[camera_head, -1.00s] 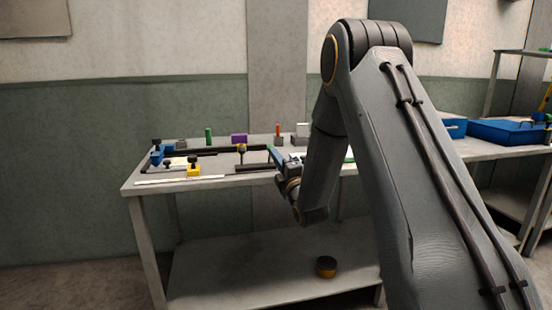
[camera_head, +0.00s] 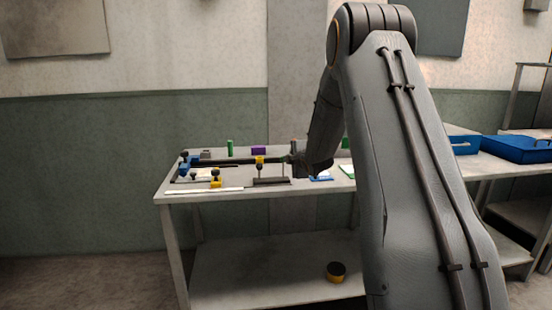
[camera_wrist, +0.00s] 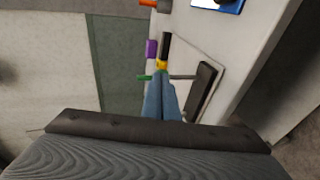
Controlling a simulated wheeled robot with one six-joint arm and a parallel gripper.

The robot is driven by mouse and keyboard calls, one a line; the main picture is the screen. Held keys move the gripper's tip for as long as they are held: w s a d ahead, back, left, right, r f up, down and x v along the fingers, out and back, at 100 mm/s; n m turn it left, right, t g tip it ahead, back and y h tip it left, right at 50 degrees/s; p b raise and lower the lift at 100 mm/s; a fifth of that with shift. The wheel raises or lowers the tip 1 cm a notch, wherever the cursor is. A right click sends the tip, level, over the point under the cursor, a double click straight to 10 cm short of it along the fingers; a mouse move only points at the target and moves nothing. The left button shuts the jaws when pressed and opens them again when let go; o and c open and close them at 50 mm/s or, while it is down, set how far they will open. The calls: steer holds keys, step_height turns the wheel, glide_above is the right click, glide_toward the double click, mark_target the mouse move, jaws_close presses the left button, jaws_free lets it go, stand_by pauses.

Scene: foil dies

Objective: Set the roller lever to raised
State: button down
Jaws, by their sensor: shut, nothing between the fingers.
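What looks like the roller lever is a thin upright rod (camera_head: 281,171) on a dark base (camera_head: 271,181) on the bench, with a green end by my gripper. In the wrist view the rod (camera_wrist: 182,77) runs from the dark base (camera_wrist: 201,88) past my fingertips to the green end (camera_wrist: 145,78). My gripper (camera_wrist: 161,76) is shut and empty, its blue fingertips close to the rod; I cannot tell whether they touch it. In the head view my gripper (camera_head: 288,159) is partly hidden by my arm. A yellow knob (camera_head: 259,160) stands left of the rod.
A blue-edged plate (camera_head: 321,177) lies right of the rod. Blue trays (camera_head: 515,148) stand farther right.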

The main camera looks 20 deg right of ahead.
steer(key=shift+g, duration=0.4)
steer(key=shift+w+d+r+b, duration=0.15)
steer(key=shift+w+d, duration=0.05)
steer(key=shift+w, duration=0.85)
steer(key=shift+w+d+r+b, duration=0.1)
steer(key=shift+w+d+b, duration=0.05)
steer(key=shift+w, duration=0.9)
steer(key=shift+w+r, duration=0.1)
steer(key=shift+r, duration=0.1)
steer(key=b+v, duration=0.1)
steer(key=v, duration=0.6)
steer(key=shift+s, duration=0.35)
